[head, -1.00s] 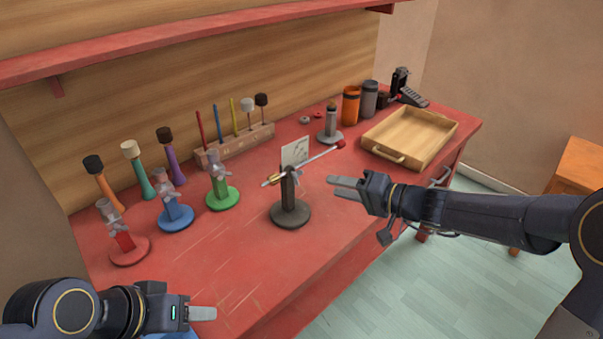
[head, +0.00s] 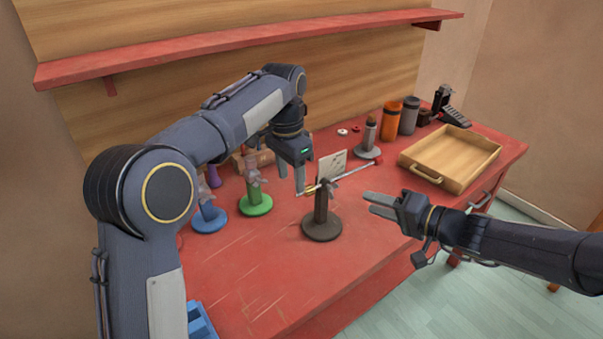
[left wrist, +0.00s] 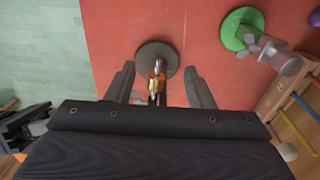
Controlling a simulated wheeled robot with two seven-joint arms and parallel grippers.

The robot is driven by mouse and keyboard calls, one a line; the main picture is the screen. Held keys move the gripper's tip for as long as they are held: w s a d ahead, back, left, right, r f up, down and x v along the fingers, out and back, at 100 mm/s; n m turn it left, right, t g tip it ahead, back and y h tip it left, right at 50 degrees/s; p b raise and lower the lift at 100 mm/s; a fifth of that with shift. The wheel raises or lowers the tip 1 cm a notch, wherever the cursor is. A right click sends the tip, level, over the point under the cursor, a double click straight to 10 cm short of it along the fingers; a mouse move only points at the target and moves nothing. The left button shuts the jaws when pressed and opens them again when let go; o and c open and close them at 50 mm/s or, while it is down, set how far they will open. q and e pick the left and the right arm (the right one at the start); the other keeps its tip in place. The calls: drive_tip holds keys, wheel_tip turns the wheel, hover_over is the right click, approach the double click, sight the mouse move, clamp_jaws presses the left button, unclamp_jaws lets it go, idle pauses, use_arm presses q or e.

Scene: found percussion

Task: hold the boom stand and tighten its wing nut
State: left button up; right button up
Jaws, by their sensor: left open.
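The dark boom stand (head: 321,230) stands upright on the red table on a round base. Its thin boom slopes up to the right to a dark red tip (head: 378,163). A brass piece (head: 309,188) sits near the boom's left end; a grey wing-shaped part (head: 330,184) shows at the post's top. My left gripper (head: 291,184) is open, pointing down just left of the boom's near end. In the left wrist view, the brass piece (left wrist: 157,84) appears between its fingers (left wrist: 159,88), not gripped. My right gripper (head: 372,204) is open and empty, right of the post.
Green (head: 257,204) and blue (head: 209,219) stands are left of the boom stand. A white card (head: 331,164) is behind it. A wooden tray (head: 449,159), orange (head: 392,121) and grey (head: 409,116) canisters stand at the back right.

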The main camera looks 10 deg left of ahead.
sight(325, 195)
use_arm(q)
drive_tip(key=shift+w+d+f+m+y, duration=0.15)
drive_tip(key=shift+w+d+f, duration=0.05)
drive_tip(key=shift+w+d, duration=0.25)
drive_tip(key=shift+w+d+f+m+y, duration=0.15)
drive_tip(key=shift+w+d+f, duration=0.05)
drive_tip(key=shift+w+d, duration=0.2)
drive_tip(key=shift+d+f, duration=0.1)
drive_tip(key=shift+f, duration=0.15)
wheel_tip(325, 195, down, 7)
drive_tip(key=shift+f, duration=0.2)
clamp_jaws()
idle(0.5)
